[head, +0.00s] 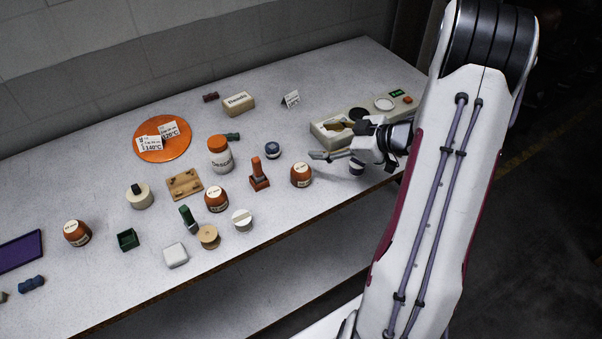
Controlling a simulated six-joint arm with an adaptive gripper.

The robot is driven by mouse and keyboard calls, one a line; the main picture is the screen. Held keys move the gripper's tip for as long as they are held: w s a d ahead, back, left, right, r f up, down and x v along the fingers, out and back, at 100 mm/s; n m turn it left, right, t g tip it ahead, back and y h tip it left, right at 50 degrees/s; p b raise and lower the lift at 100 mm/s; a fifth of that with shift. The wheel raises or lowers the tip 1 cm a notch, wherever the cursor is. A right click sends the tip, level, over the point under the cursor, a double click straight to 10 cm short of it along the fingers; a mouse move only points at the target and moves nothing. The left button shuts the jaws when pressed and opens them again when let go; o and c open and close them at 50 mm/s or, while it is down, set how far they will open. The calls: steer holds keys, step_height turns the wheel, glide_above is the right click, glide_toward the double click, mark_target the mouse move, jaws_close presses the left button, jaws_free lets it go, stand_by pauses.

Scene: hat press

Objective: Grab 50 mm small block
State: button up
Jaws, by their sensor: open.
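My gripper (330,158) is at the right of the table, its fingers open and pointing left, with nothing seen between them. It is above or in front of a pale tray, right of a red-brown jar (301,175). I cannot read a 50 mm mark on any block, so I cannot tell which one is the small block. Small pieces include a round tan piece (208,237), a round white piece (242,220), a cream round piece with a dark top (139,196) and a white squarish block (175,255).
The pale tray (322,133) is partly behind my gripper. An orange-capped jar (219,155), an upright orange-red tool (259,173), a green-handled tool (188,218) and a wooden rack (184,185) crowd the middle. An orange disc (160,156) lies behind. The table's front edge is close.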

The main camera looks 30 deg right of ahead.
mark_target(301, 172)
steer(key=s+a+f+y, duration=0.1)
steer(key=s, duration=0.1)
steer(key=s+a+f+y, duration=0.1)
steer(key=s+y, duration=0.1)
steer(key=s+a+f+y, duration=0.1)
steer(key=s+f, duration=0.1)
steer(key=shift+s+n+y, duration=0.2)
steer(key=shift+n+y, duration=0.1)
steer(key=shift+s+a+f+y, duration=0.1)
steer(key=shift+s+a+y, duration=0.15)
steer(key=shift+s+y, duration=0.2)
steer(key=shift+a, duration=0.1)
steer(key=shift+x, duration=1.25)
steer(key=shift+w+f, duration=0.1)
steer(key=shift+w, duration=0.05)
steer(key=shift+w+d+x, duration=0.1)
steer(key=shift+x, duration=1.15)
steer(key=shift+w+d+x, duration=0.1)
steer(key=shift+x, duration=1.15)
steer(key=shift+c, duration=0.3)
steer(key=c, duration=1.2)
